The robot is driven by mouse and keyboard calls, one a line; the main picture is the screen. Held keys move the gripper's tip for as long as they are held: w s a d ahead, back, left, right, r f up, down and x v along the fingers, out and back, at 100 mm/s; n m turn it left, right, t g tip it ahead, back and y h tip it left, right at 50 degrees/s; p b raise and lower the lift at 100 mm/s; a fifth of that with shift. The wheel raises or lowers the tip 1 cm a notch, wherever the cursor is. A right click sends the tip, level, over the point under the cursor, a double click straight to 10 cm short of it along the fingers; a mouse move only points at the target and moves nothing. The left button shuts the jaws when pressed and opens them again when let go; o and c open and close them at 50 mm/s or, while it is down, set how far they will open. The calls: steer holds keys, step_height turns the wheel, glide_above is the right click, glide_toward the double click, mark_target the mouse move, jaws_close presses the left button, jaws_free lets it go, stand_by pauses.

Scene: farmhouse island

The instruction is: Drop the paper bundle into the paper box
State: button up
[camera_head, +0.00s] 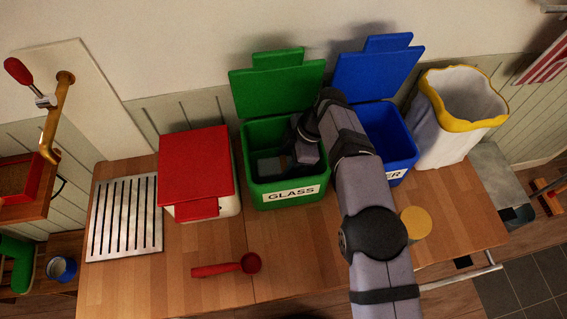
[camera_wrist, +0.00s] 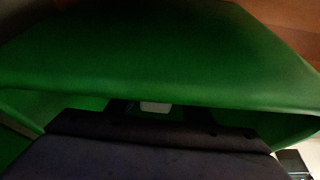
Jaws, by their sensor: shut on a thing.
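The paper box is the blue box (camera_head: 398,165) with its lid raised; my arm hides part of its label, leaving "ER" readable. My gripper (camera_head: 286,160) is down inside the open green box (camera_head: 251,170) marked "GLASS", left of the blue box. In the wrist view the green wall (camera_wrist: 160,60) fills most of the picture. A small pale thing (camera_wrist: 155,106) shows between the dark fingers, which are shut on it. It is mostly hidden, and I cannot make out for certain that it is the paper bundle. No other paper bundle is visible.
A white bin with a yellow rim (camera_head: 450,125) stands right of the blue box. A red-lidded box (camera_head: 195,165) is left of the green one. A red scoop (camera_head: 228,268), a yellow disc (camera_head: 415,222) and a slotted metal rack (camera_head: 123,220) lie on the wooden counter.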

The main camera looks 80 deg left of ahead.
steer(key=o, duration=1.3)
steer(key=shift+r, duration=0.1)
steer(key=shift+b+v, duration=0.95)
steer(key=shift+v, duration=2.7)
